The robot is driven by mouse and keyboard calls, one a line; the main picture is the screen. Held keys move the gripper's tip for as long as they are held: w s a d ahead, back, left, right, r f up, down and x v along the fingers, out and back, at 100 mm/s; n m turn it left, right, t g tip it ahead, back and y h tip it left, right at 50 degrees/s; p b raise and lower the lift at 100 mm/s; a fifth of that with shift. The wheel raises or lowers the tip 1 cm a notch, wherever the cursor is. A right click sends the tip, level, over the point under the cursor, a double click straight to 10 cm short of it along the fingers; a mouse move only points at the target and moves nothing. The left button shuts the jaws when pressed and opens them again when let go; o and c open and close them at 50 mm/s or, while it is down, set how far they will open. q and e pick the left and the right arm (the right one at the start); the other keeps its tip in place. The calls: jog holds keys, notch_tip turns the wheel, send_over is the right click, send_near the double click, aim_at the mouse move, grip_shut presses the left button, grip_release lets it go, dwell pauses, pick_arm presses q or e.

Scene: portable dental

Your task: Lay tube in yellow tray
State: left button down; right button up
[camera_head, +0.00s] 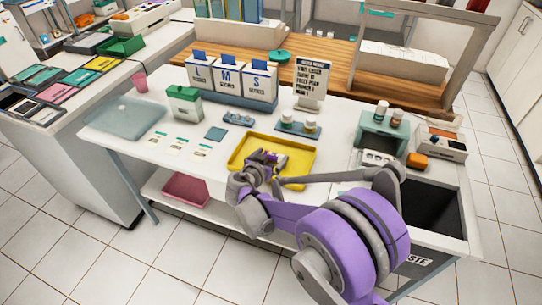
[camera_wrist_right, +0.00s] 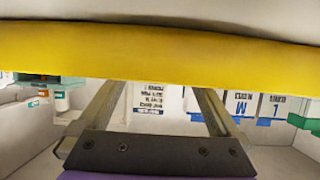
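The yellow tray (camera_head: 303,153) lies on the white table near its front edge. My right gripper (camera_head: 264,160) is over the left part of the tray in the head view. The upside-down right wrist view shows the tray's yellow wall (camera_wrist_right: 160,50) close up, crossing the whole picture. The two fingers of my right gripper (camera_wrist_right: 157,95) stand wide apart there, with their ends hidden behind the yellow wall. I cannot make out a tube in either view; the arm and gripper cover part of the tray. My left gripper is not in view.
Glove boxes marked L, M and S (camera_head: 230,82) and a sign stand (camera_head: 311,82) are behind the tray. A small stand with cups (camera_head: 298,125) is just behind it. A green rack with bottles (camera_head: 384,132) stands right.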

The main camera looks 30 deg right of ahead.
jog(key=shift+a, duration=0.1)
jog(key=p+v, duration=0.1)
jog(key=v, duration=0.9)
jog(key=shift+s+a+r, duration=0.2)
jog(key=shift+s+r, duration=0.05)
jog(key=s+a+r+n+g+y+p, duration=0.1)
jog(key=s+a+n+y+p, duration=0.1)
jog(key=s, duration=0.5)
jog(key=s+a+r+n+g+y+p, duration=0.1)
jog(key=s+a+r+n+y+p, duration=0.1)
jog(key=s+n+y, duration=0.3)
jog(key=s+a+r+n+g+y+p, duration=0.1)
jog(key=s+a+n+y+p, duration=0.1)
jog(key=s, duration=0.8)
jog(key=n+y+p, duration=0.1)
jog(key=p, duration=0.1)
jog(key=shift+r+y+p, duration=0.25)
jog(key=shift+y+p, duration=0.1)
jog(key=shift+y, duration=0.05)
